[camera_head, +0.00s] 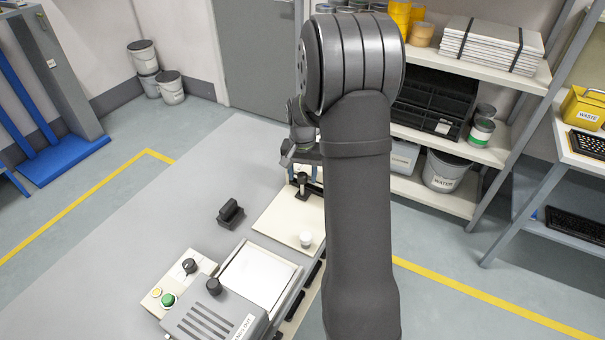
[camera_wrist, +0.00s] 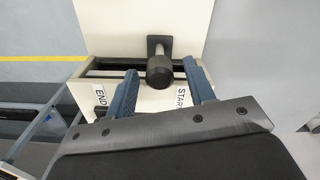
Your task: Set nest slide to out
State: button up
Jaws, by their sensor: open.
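A black knobbed handle (camera_wrist: 160,70) on a bracket stands at the edge of a cream plate (camera_wrist: 120,32) in the wrist view, by a slot between dark rails. Labels END (camera_wrist: 100,95) and START (camera_wrist: 181,98) sit on the cream panel near it. The handle also shows in the head view (camera_head: 302,185). My gripper (camera_wrist: 162,67) is open, its blue fingers on either side of the knob, with a gap visible at each side.
A grey press unit (camera_head: 215,312) with a white bed (camera_head: 262,275) stands at the front, beside a control box with a green button (camera_head: 168,299). A black block (camera_head: 230,214) lies on the grey table (camera_head: 160,225). A white knob (camera_head: 306,239) stands on the cream plate.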

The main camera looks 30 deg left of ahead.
jog(key=shift+f, duration=0.15)
grip_shut()
jog(key=s, duration=1.5)
jog(key=shift+s, duration=0.25)
grip_release()
notch_tip(320, 180, up, 18)
jog(key=shift+f, duration=0.25)
